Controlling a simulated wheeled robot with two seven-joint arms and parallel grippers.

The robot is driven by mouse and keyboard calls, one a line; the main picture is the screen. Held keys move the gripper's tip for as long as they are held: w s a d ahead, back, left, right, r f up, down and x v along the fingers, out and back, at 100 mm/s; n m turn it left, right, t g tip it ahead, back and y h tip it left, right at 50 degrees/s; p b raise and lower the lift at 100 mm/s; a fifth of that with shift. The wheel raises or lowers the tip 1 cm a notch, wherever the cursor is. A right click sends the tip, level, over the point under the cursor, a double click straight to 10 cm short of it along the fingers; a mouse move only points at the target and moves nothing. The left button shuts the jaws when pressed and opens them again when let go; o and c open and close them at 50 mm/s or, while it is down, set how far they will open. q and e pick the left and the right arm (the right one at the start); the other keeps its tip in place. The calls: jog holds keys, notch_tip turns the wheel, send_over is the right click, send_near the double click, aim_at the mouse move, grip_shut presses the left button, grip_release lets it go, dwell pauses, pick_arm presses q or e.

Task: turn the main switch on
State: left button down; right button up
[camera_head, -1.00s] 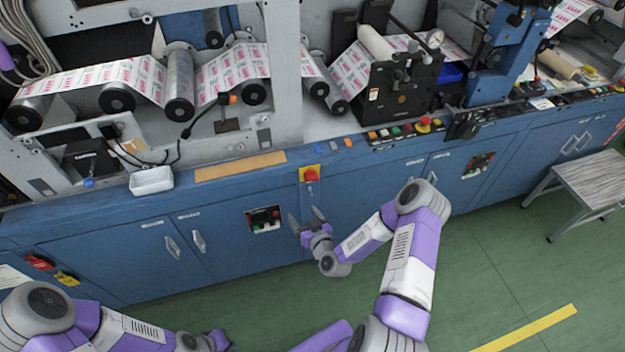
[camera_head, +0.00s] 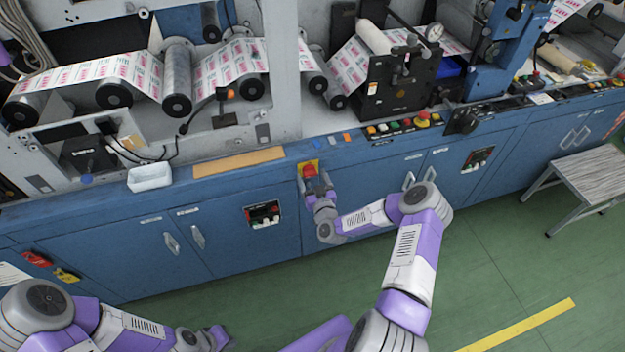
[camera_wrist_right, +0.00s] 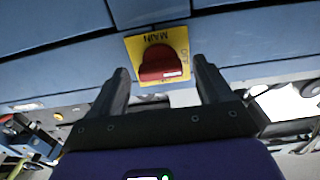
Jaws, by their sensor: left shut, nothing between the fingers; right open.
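The main switch (camera_head: 309,171) is a red rotary knob on a yellow plate on the front of the blue cabinet. In the right wrist view the red knob (camera_wrist_right: 162,63) sits on its yellow plate, which appears upside down with "MAIN" and "OFF" lettering. My right gripper (camera_head: 316,184) is open just in front of the switch. In the right wrist view its two fingers (camera_wrist_right: 162,85) stand on either side of the knob, apart from it as far as I can tell. My left gripper (camera_head: 214,340) is low at the bottom of the head view, shut and empty, away from the cabinet.
A red emergency button (camera_head: 422,116) and a row of coloured buttons lie on the ledge to the right. A black switch panel (camera_head: 264,214) is on the cabinet to the left. A stool (camera_head: 592,180) stands at right.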

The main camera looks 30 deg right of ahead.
jog(key=c, duration=1)
jog(key=shift+c, duration=0.2)
jog(key=shift+m, duration=0.4)
jog(key=m+b, duration=0.2)
jog(key=m, duration=0.1)
jog(key=shift+f+m, duration=0.1)
jog(key=shift+m, duration=0.3)
jog(key=m+b, duration=0.2)
jog(key=m, duration=0.2)
jog(key=shift+m, duration=0.3)
jog(key=m+b, duration=0.1)
jog(key=m, duration=0.3)
jog(key=shift+b, duration=0.3)
jog(key=shift+m+b, duration=0.6)
jog(key=shift+m, duration=1.9)
